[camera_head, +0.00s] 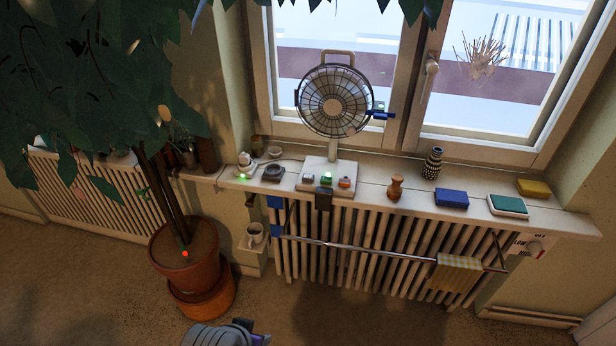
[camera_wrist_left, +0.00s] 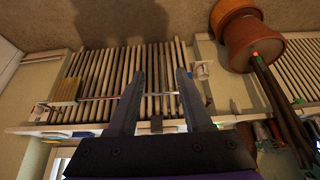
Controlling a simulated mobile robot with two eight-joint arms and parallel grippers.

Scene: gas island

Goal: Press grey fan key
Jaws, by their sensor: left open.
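The fan (camera_head: 334,103) stands on the windowsill in the head view, with a round wire cage on a pale base (camera_head: 313,164). On the base's front are a small grey key (camera_head: 308,178), a green one (camera_head: 326,178) and an orange one (camera_head: 345,183). My left gripper (camera_wrist_left: 161,74) is open and empty in the left wrist view, its fingers in front of the radiator. Part of my left arm shows at the bottom of the head view, well below and left of the fan. The keys cannot be made out in the wrist view. My right gripper is not in view.
The radiator (camera_head: 350,245) hangs below the sill, with a rail (camera_head: 380,253) and a yellow cloth (camera_head: 455,272) in front. A potted plant (camera_head: 187,257) stands left. On the sill are a wooden figure (camera_head: 395,187), a patterned vase (camera_head: 432,163) and a blue box (camera_head: 452,198).

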